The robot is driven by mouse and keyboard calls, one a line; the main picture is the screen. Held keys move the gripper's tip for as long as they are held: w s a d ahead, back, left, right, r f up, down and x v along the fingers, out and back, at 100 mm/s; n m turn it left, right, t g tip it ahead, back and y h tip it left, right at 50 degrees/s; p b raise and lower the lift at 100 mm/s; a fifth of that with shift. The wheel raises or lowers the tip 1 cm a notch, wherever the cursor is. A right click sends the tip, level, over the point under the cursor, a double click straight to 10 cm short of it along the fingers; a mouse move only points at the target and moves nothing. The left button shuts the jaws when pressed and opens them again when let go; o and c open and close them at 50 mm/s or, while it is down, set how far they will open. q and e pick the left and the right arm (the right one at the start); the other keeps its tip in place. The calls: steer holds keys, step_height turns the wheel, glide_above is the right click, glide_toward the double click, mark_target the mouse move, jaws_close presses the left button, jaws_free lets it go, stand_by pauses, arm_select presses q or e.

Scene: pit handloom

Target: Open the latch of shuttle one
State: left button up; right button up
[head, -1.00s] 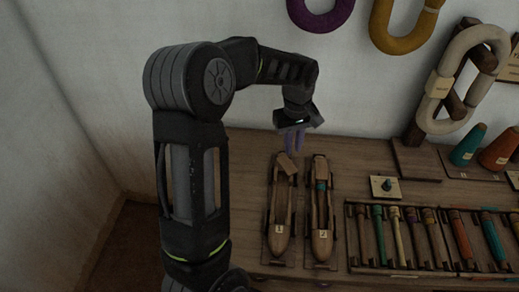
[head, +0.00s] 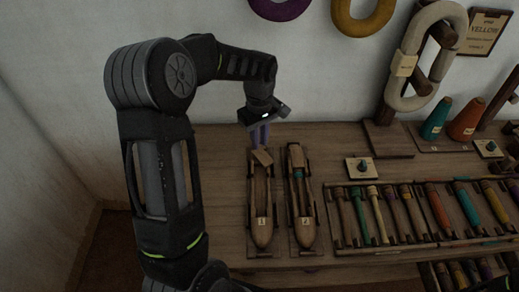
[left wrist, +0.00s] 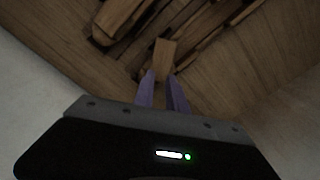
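Shuttle one (head: 262,226) is a wooden boat-shaped shuttle tagged 1, lying lengthwise on the bench in the head view. Its latch (head: 262,157), a small wooden block at the far end, sits askew to the shuttle's length. It also shows as a light block (left wrist: 164,56) in the left wrist view. My left gripper (head: 260,146) points down at the latch, its purple fingertips (left wrist: 161,76) at the block's near end. The fingers stand apart with a narrow gap; whether they touch the block is unclear. My right gripper is not in view.
Shuttle two (head: 304,228) lies close on the right, its end block in line. A rack (head: 385,247) of several coloured bobbins, a small plate with a dark knob (head: 362,168), and a wooden stand (head: 388,140) are farther right. A wall rises behind the bench.

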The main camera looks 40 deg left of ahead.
mark_target(260, 153)
arm_select(q)
steer(key=shift+f, duration=2.35)
steer(key=shift+c, duration=0.4)
jaws_close()
